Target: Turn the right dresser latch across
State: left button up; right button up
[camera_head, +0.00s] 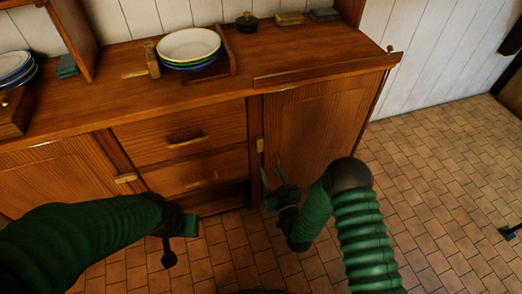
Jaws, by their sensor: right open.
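The wooden dresser (225,107) fills the upper left and middle of the view. Its right latch (260,145) is a small brass piece at the left edge of the right door (309,130), and it stands upright. My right gripper (272,171) is open and empty just below and to the right of this latch, fingers pointing up towards it, with no contact visible. The left latch (126,178) lies across, beside the left door (55,185). My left gripper (168,252) hangs low at the left, over the floor, and its jaws are too dark to judge.
Drawers with brass handles (187,140) sit between the doors; the lowest bay looks dark. Stacked bowls (188,46), a lidded pot (247,21) and plates (15,68) stand on the top. A raised wooden strip (325,70) runs above the right door.

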aim_at(260, 145)
jog(key=b+x, duration=0.2)
jog(key=x, duration=0.9)
jog(key=shift+w+f, duration=0.1)
jog(key=shift+w, duration=0.05)
jog(key=shift+c, duration=0.4)
grip_shut()
